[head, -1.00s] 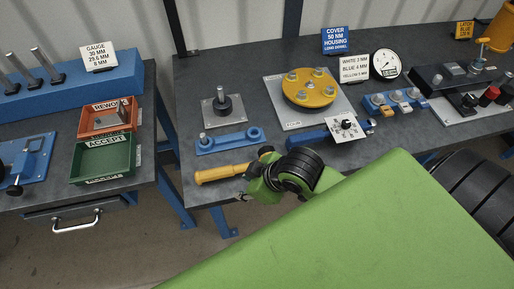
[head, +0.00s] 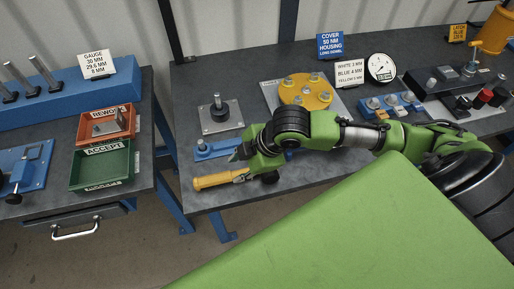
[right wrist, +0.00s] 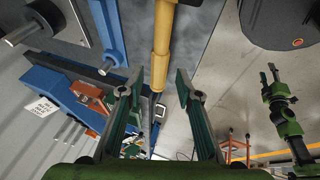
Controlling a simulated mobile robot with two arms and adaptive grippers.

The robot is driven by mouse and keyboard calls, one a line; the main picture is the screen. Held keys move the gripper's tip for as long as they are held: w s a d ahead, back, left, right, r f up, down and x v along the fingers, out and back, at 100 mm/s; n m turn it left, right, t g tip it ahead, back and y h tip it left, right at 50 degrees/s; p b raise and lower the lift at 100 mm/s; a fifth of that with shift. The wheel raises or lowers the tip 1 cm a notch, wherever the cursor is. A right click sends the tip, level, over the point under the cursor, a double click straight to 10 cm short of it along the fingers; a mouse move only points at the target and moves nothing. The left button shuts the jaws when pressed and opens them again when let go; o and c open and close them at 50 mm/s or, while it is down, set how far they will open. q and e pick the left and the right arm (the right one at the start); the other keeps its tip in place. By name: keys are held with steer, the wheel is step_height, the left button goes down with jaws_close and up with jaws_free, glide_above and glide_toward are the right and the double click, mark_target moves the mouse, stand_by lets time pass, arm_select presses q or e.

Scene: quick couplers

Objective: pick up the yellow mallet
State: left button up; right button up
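The yellow mallet (head: 218,180) lies near the front edge of the right-hand bench, its handle end pointing left. My right gripper (head: 240,165) is at the right part of its handle in the head view and hides what lies beyond. In the right wrist view the handle (right wrist: 161,48) runs down the picture between the two spread fingers of the right gripper (right wrist: 160,78), with gaps on both sides. It is not gripped. The mallet's head cannot be made out clearly. A green arm with a small gripper (right wrist: 268,76), seemingly my left, shows at the right with its fingers apart.
A blue link bar (head: 215,149) and a grey plate with a post (head: 219,118) lie behind the mallet. A yellow round cover (head: 305,92) stands further back. A green tray (head: 101,168) and an orange tray (head: 106,124) are on the left bench, across a gap.

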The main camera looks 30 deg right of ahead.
mark_target(229, 175)
steer(key=x, duration=0.2)
steer(key=shift+w+a+f, duration=0.1)
steer(key=shift+w+f, duration=0.05)
steer(key=shift+f, duration=0.15)
steer(key=p+x, duration=0.2)
steer(key=x, duration=0.2)
steer(key=shift+w+a+f, duration=0.1)
steer(key=shift+f, duration=0.2)
steer(key=shift+w+f, duration=0.1)
steer(key=shift+f, duration=0.2)
steer(key=shift+r, duration=0.1)
jaws_close()
